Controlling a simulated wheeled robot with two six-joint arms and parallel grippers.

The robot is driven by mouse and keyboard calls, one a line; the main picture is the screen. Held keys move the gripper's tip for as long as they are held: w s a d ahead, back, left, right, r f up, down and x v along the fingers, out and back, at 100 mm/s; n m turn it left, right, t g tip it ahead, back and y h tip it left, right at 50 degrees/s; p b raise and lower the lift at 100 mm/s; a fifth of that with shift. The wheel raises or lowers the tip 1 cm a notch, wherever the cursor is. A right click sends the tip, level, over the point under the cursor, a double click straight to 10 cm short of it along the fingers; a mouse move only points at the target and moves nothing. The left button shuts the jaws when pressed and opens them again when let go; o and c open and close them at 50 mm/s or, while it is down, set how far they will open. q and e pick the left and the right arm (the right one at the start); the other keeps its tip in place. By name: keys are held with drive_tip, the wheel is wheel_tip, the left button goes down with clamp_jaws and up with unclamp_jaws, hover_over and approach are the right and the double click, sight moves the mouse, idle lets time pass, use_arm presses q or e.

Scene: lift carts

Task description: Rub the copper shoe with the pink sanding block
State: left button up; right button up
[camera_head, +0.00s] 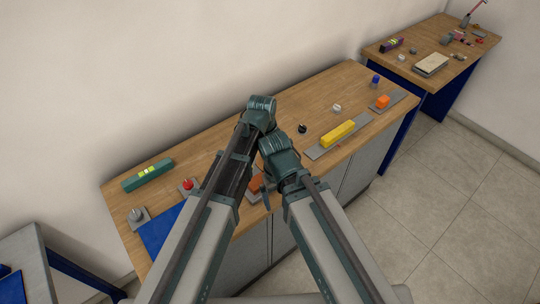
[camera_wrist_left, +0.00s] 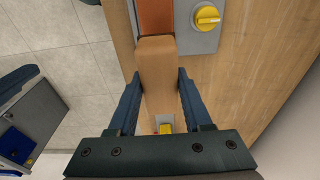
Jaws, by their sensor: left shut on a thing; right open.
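The sanding block (camera_wrist_left: 157,72), tan-pink here, is between the fingers of my left gripper (camera_wrist_left: 157,82), which is shut on it. The copper shoe (camera_wrist_left: 155,17) is an orange-brown strip on a grey plate beside a yellow knob. The block's far end meets or overlaps the shoe's near end in the left wrist view; I cannot tell whether they touch. In the head view an orange-brown piece (camera_head: 256,184) shows between my arms. My right gripper (camera_head: 267,191) is open beside it, partly hidden by its arm. My left gripper is hidden in the head view.
A second bench (camera_head: 400,50) stands at the back right. Tiled floor lies in front.

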use_arm(q)
wheel_tip(320, 180, up, 3)
drive_tip(key=p, duration=0.3)
idle(0.7)
